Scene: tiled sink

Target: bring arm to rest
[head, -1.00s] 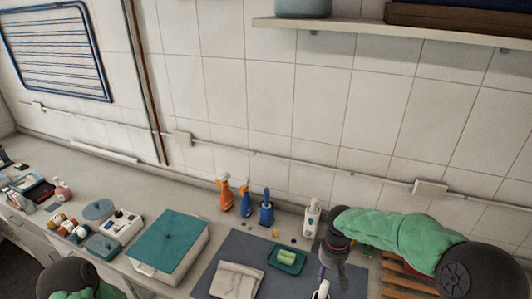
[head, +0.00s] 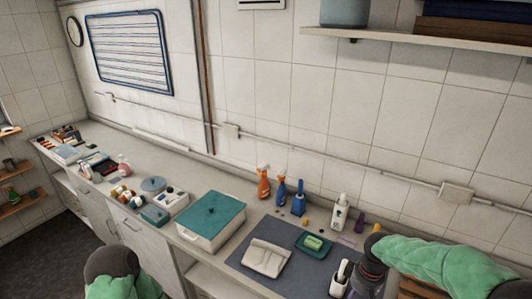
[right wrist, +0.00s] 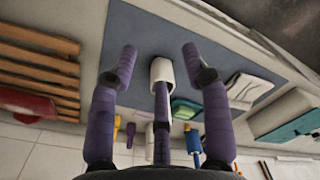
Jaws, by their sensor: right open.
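My right gripper (right wrist: 160,62) is open in the right wrist view, its purple fingers spread. A white cup-like holder (right wrist: 162,72) shows between the fingers, beyond a middle purple part that overlaps it; I cannot tell whether they touch. In the head view my right gripper (head: 368,278) is low at the right, beside that white holder (head: 338,283), over the right end of the grey mat (head: 290,288). My left arm (head: 112,268) shows only in part at the bottom left; its gripper is out of view.
On the mat lie a folded cloth (head: 265,258) and a green tray (head: 305,251) with a green sponge (head: 313,242). Spray bottles (head: 263,183) and a white bottle (head: 340,213) stand behind. A teal-lidded box (head: 210,222) is left of the mat. A wooden rack (right wrist: 40,68) is beside the mat.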

